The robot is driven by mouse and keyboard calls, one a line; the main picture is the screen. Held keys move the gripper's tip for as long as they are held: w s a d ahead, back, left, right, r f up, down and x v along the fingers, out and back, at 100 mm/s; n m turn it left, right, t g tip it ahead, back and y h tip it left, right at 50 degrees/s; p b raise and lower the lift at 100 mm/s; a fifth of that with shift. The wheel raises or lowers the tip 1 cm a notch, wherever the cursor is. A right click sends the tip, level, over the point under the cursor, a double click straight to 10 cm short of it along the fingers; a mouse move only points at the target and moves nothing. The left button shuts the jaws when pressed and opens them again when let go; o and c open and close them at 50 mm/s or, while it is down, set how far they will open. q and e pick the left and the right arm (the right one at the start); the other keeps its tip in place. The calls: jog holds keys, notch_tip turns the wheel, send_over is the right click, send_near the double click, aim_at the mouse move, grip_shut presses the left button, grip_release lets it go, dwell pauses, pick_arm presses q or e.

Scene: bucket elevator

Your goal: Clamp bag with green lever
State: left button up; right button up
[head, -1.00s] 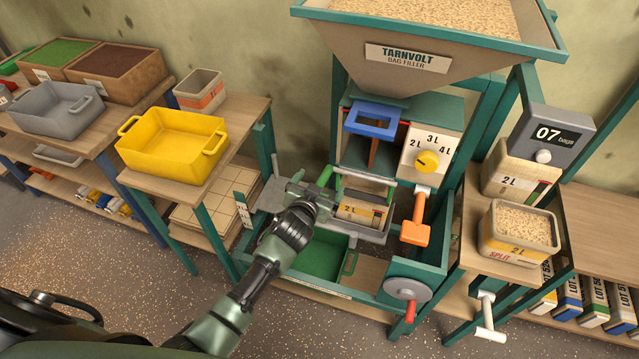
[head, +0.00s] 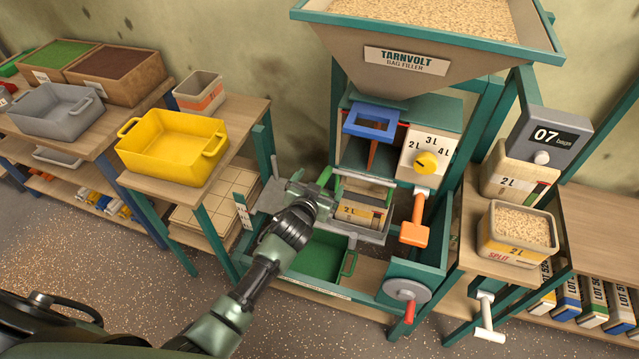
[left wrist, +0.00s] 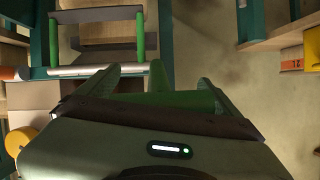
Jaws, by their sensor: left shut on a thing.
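The bag (head: 362,213), tan with a "2 L" label and a dark stripe, sits on the grey tray under the filler. The green lever (head: 325,176) stands at the left of the bag; its tip also shows in the left wrist view (left wrist: 158,75). My left gripper (head: 312,192) is shut on the green lever, just left of the bag. In the left wrist view, the gripper's fingers (left wrist: 157,90) lie on both sides of the green lever. The gripper hides part of the lever in the head view. My right gripper is in neither view.
An orange lever (head: 415,222) hangs right of the bag, below a dial with a yellow knob (head: 426,163). A blue frame (head: 371,121) is above. A green bin (head: 322,262) stands below. A yellow tub (head: 172,146) sits on the left table.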

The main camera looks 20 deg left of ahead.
pick_arm(q)
jog(key=shift+w+r, duration=0.1)
jog(key=shift+r, duration=0.05)
dwell(0.7)
jog(key=o, duration=1.7)
jog(key=shift+s, duration=0.35)
jog(key=b+v, duration=0.1)
jog(key=v, duration=0.6)
jog(key=shift+s+r, duration=0.1)
jog(key=shift+r, duration=0.05)
jog(key=shift+s+a, duration=0.1)
